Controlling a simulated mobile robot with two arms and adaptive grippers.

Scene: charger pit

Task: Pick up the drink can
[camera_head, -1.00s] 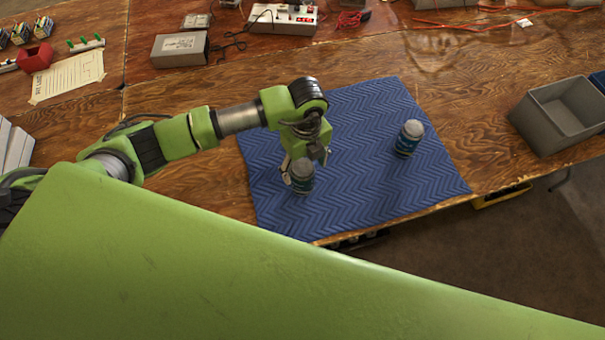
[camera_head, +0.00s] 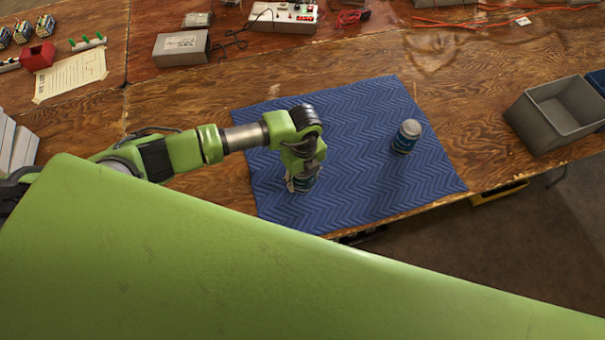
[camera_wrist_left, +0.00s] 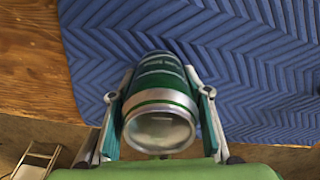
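A blue-green drink can (camera_head: 302,185) with a silver top stands near the front left of the blue quilted mat (camera_head: 350,110). My left gripper (camera_head: 303,180) is low over this can and hides much of it. In the left wrist view, the can (camera_wrist_left: 162,100) is between the two fingers of the left gripper (camera_wrist_left: 160,90), one on each side. I cannot tell whether they press on it. A second, similar can (camera_head: 406,136) stands upright on the right part of the mat, apart from the gripper. My right gripper is not in view.
A grey open bin (camera_head: 560,112) stands at the right of the wooden table (camera_head: 470,90). A grey box (camera_head: 181,48) and a white power unit (camera_head: 284,16) are at the back. The mat between the cans is clear.

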